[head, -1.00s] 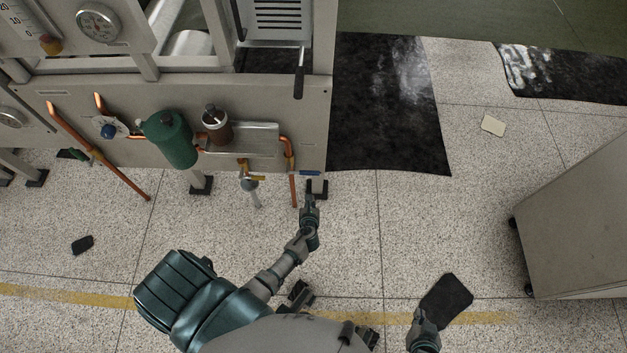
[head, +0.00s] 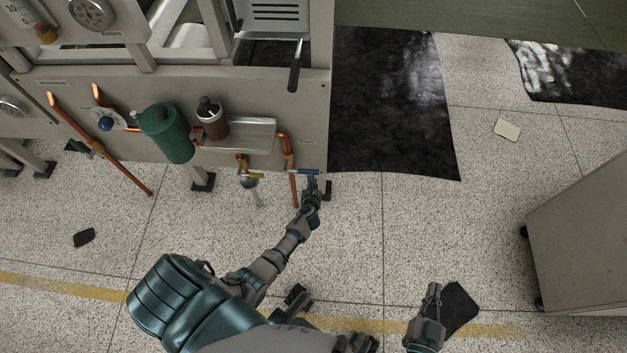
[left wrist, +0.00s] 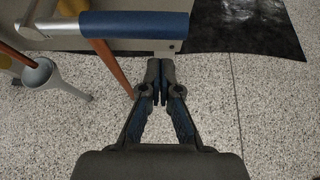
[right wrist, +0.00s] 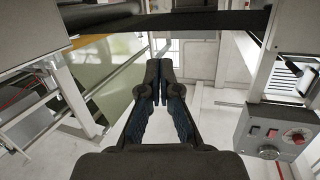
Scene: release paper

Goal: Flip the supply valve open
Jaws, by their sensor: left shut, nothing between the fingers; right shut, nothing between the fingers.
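The supply valve's lever, with a blue sleeve (head: 307,171), lies roughly level beside the copper pipe at the panel's lower right corner. In the left wrist view, the blue sleeve (left wrist: 135,25) crosses the upper part on a silver bar. My left gripper (head: 313,182) is shut and empty, just below the sleeve's right part in the head view. Its fingertips (left wrist: 153,62) appear just below the sleeve; I cannot tell whether they touch it. My right gripper (head: 434,288) is shut and empty, well away to the right above the floor; its closed fingers show in the right wrist view (right wrist: 158,65).
A green canister (head: 165,132) and a brown bottle (head: 211,118) are on the panel left of the lever. A silver funnel (head: 250,184) hangs below a brass fitting. A black mat (head: 390,105) lies right of the machine. A grey cabinet (head: 585,240) stands far right.

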